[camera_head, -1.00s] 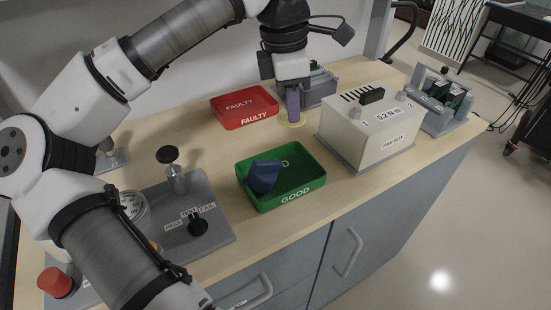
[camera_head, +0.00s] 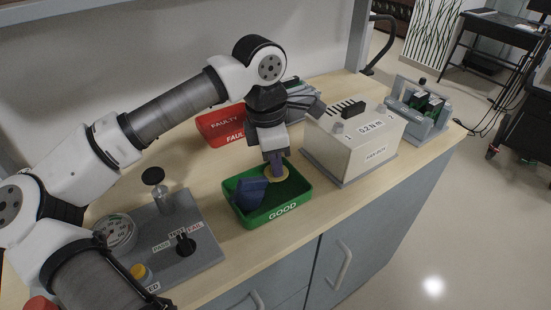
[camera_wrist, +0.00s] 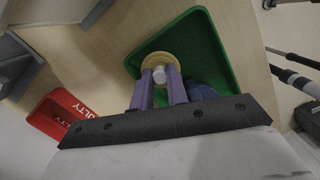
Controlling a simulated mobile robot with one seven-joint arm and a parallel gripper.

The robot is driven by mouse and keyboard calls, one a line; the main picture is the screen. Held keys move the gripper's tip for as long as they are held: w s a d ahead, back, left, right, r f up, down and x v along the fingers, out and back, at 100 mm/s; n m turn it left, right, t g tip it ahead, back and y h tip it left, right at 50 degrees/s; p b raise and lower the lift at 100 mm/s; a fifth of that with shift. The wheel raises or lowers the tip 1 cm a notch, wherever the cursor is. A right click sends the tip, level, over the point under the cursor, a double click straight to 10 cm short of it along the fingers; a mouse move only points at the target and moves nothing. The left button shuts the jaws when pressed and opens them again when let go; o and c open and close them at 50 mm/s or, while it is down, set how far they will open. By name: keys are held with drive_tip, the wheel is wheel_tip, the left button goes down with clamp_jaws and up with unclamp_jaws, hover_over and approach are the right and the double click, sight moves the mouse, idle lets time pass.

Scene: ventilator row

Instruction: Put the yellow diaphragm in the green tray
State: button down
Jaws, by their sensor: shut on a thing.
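The yellow diaphragm (camera_head: 277,174) is a pale yellow disc. In the wrist view it shows as a yellow ring (camera_wrist: 160,62) around a white centre, between the purple fingertips. My gripper (camera_head: 273,162) is shut on it and points down over the green tray (camera_head: 300,205), which is marked GOOD. The disc is over the right part of the tray's inside; I cannot tell whether it touches the floor. A dark blue object (camera_head: 250,193) stands in the tray's left part, beside the disc; it is partly hidden in the wrist view (camera_wrist: 203,92).
A red tray (camera_head: 222,125) marked FAULTY lies behind, partly hidden by my arm. A beige box (camera_head: 355,145) marked 0.2 Nm stands right of the green tray. A grey test plate (camera_head: 205,245) with a black knob lies left. A grey holder (camera_head: 420,105) stands far right.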

sight(268, 172)
drive_tip(key=shift+f+b, duration=0.6)
drive_tip(key=shift+f, duration=0.05)
drive_tip(key=shift+r, duration=0.1)
drive_tip(key=c, duration=1.7)
unclamp_jaws()
drive_tip(key=shift+r, duration=0.1)
drive_tip(key=shift+r+p, duration=0.3)
drive_tip(key=shift+p, duration=0.25)
drive_tip(key=r, duration=0.4)
drive_tip(key=a+r, duration=0.1)
drive_tip(key=r, duration=0.7)
drive_tip(key=shift+s+a+r, duration=0.1)
drive_tip(key=shift+a+r, duration=0.05)
drive_tip(key=shift+a, duration=0.05)
